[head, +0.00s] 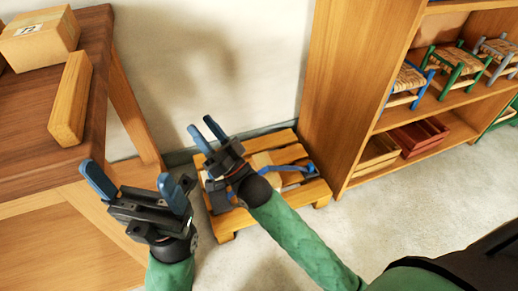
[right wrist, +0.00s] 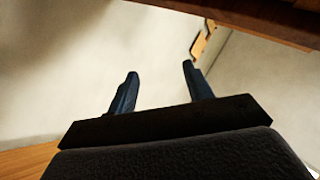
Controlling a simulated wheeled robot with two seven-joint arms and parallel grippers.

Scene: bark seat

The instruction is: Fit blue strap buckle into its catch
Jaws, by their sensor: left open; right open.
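A blue strap (head: 292,168) lies on a low slatted wooden pallet (head: 318,190) on the floor, beside a pale block (head: 262,160). The strap's buckle and catch are too small or too hidden behind my right gripper to tell apart. My right gripper (head: 201,125) is open and empty, in front of the pallet's left part in the head view. In the right wrist view its open fingers (right wrist: 160,72) have only blurred wall and floor between them. My left gripper (head: 125,172) is open and empty, to the left of the pallet, near the table.
A wooden table (head: 95,120) at left carries a cardboard box (head: 40,42) and a wooden block (head: 70,98). A wooden shelf (head: 345,100) at right holds small woven stools (head: 458,62) and crates (head: 418,138). Floor is clear right of the pallet.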

